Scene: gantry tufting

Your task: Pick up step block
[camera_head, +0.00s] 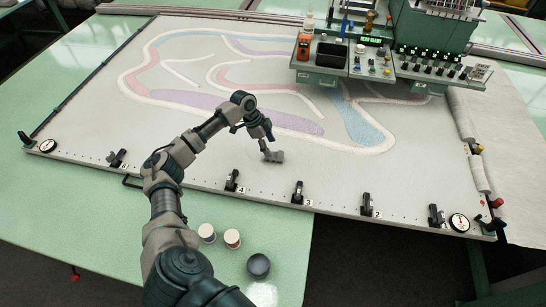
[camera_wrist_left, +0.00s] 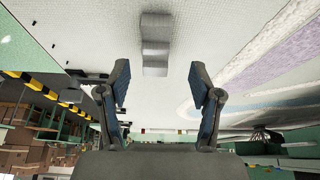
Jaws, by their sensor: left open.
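The step block (camera_head: 273,156) is a small grey stepped piece on the pale tufting cloth, towards the front middle of the frame. In the left wrist view the step block (camera_wrist_left: 155,45) shows two levels and lies ahead of the fingertips, roughly centred between them. My left gripper (camera_head: 265,136) is just above and beside the block in the head view. In the left wrist view my left gripper (camera_wrist_left: 160,82) has its two blue-padded fingers spread apart with nothing between them. My right gripper is in neither view.
Numbered clamps (camera_head: 298,192) line the frame's front edge, with a round gauge (camera_head: 459,222) at the right corner. A green gantry machine (camera_head: 435,40) stands at the back right. Thread spools (camera_head: 232,238) and a dark round pot (camera_head: 258,266) stand in front. Cloth around the block is clear.

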